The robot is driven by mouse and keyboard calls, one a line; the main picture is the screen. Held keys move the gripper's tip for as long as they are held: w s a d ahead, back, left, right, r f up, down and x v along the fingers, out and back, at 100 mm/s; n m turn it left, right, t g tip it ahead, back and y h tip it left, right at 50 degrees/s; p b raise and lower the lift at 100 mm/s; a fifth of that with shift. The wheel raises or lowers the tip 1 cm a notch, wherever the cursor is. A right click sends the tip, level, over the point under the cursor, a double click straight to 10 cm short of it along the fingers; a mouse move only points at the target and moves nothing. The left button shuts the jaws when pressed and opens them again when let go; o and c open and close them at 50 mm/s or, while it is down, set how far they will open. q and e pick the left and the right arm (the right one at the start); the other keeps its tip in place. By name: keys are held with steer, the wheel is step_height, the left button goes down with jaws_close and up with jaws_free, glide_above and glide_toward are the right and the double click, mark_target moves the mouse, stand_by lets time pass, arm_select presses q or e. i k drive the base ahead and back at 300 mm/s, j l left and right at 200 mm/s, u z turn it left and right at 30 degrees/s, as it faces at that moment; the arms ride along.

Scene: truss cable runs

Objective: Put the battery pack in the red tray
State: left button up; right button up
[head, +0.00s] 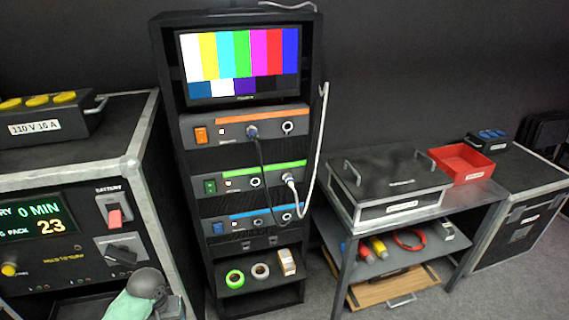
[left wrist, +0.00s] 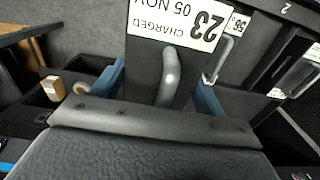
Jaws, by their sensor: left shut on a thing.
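In the left wrist view my left gripper (left wrist: 163,92) has its two blue fingers on either side of a grey handle (left wrist: 170,77). It is shut on this handle, which belongs to a dark battery pack (left wrist: 143,75). The pack's white label reads "23 CHARGED 05 NOV", upside down in this view. The pack's far end is out of frame. The red tray (head: 462,163) sits at the back right of the metal table in the head view, and it looks empty. I cannot make out the left fingers in the head view. My right gripper is not in view.
Another labelled pack (left wrist: 237,24) with a handle is close beside. A black case (head: 390,180) stands on the table left of the tray. The equipment rack (head: 163,75), with hanging cables, stands between the charger cabinet (head: 145,130) and the table. Floor shows before the table.

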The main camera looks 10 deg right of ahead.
mark_target(458, 164)
steer(key=l+z, duration=0.25)
steer(key=z, duration=0.15)
steer(key=l+z, duration=0.2)
steer(key=z, duration=0.2)
steer(key=i+l+z, duration=0.15)
steer(key=z, duration=0.25)
steer(key=i+l+z, duration=0.25)
steer(key=l, duration=0.35)
steer(key=i+l+z, duration=0.25)
steer(key=i+l, duration=0.25)
